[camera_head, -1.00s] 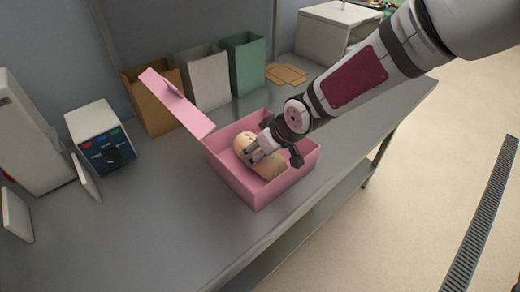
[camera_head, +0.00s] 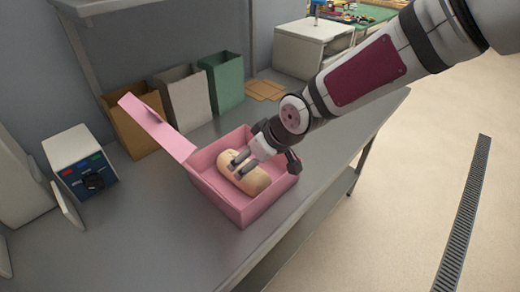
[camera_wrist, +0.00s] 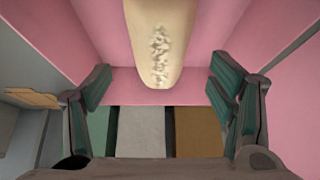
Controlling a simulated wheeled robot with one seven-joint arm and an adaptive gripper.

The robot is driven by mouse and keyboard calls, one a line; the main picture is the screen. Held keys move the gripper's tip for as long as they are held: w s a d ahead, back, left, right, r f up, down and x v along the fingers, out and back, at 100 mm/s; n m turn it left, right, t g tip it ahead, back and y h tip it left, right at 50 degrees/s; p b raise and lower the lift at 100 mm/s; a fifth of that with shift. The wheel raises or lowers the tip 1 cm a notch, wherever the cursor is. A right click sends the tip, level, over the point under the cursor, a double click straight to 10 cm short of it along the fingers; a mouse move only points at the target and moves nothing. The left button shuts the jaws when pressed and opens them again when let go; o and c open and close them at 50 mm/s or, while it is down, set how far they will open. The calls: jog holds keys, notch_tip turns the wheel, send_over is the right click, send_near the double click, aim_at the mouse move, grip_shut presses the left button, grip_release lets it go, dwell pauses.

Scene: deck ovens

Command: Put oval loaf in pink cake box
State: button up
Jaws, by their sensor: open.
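The oval loaf (camera_head: 256,183) is pale tan and lies inside the pink cake box (camera_head: 240,213), below its rim. The box stands on the grey counter with its lid (camera_head: 158,127) raised on the left. My gripper (camera_head: 240,164) is over the loaf, with its fingers reaching down into the box. In the wrist view the fingers (camera_wrist: 163,88) are wide apart with a gap between them. The loaf (camera_wrist: 154,38) shows there with a floury top streak, touching neither finger in that view. My gripper hides part of the box's back right side.
Brown (camera_head: 134,122), white (camera_head: 184,97) and green (camera_head: 222,80) bags stand behind the box. A control unit (camera_head: 82,162) stands at the left. Flat cardboard (camera_head: 264,90) lies at the back. The counter (camera_head: 165,240) in front of the box is clear.

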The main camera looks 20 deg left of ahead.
jog(key=shift+p+v, duration=0.6)
jog(key=shift+v, duration=2.3)
jog(key=s+d+r+m+t+h, duration=0.1)
jog(key=d+r+m+h, duration=0.25)
jog(key=d, duration=0.85)
jog(key=s+d+r+m+t+h, duration=0.1)
jog(key=s+d+r+m+h, duration=0.3)
jog(key=d, duration=0.8)
jog(key=s+d+r+m+y, duration=0.1)
jog(key=s+d+r+m, duration=0.5)
jog(key=s+d, duration=0.5)
jog(key=shift+s+d+r, duration=0.15)
jog(key=shift+s+d, duration=0.25)
jog(key=shift+s, duration=0.6)
jog(key=shift+a, duration=0.15)
